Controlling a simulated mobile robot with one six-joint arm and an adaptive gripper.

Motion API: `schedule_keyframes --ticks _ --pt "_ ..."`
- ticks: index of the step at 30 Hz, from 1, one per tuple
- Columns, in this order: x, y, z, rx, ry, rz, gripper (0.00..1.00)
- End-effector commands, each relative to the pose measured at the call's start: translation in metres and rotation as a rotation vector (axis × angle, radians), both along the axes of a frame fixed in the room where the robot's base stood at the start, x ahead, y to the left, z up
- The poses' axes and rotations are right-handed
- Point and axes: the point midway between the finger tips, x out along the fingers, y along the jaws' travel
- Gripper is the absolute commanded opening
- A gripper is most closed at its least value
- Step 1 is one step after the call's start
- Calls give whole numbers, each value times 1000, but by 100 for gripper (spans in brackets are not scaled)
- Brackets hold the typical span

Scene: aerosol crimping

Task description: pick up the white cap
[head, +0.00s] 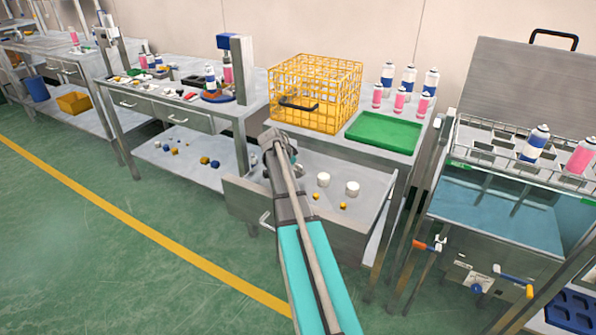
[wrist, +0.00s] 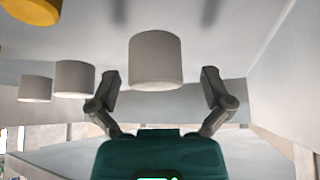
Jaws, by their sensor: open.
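Several short white cylinders, the white caps, lie in the open drawer. In the head view I see one cap (head: 323,179) and another cap (head: 352,188) to the right of my arm. In the wrist view the nearest white cap (wrist: 155,60) shows between the two fingers of my gripper (wrist: 160,88), with space on both sides. My gripper is open and holds nothing. Two more white caps, one (wrist: 75,78) and another (wrist: 35,88), stand to the left. In the head view my arm hides the gripper's fingertips.
The drawer (head: 375,232) has raised walls around the caps. Small yellow pieces (head: 316,196) lie in it, and a yellow one (wrist: 32,10) shows in the wrist view. Above stand a yellow wire basket (head: 345,85) and a green tray (head: 385,132). A water bath (head: 500,210) is at right.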

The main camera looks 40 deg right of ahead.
Motion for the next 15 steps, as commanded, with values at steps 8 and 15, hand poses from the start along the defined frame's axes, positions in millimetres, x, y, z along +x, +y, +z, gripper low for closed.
schedule_keyframes --ticks 8,15 --pt "0 0 0 0 0 0 100" --pt "0 0 0 0 0 0 83"
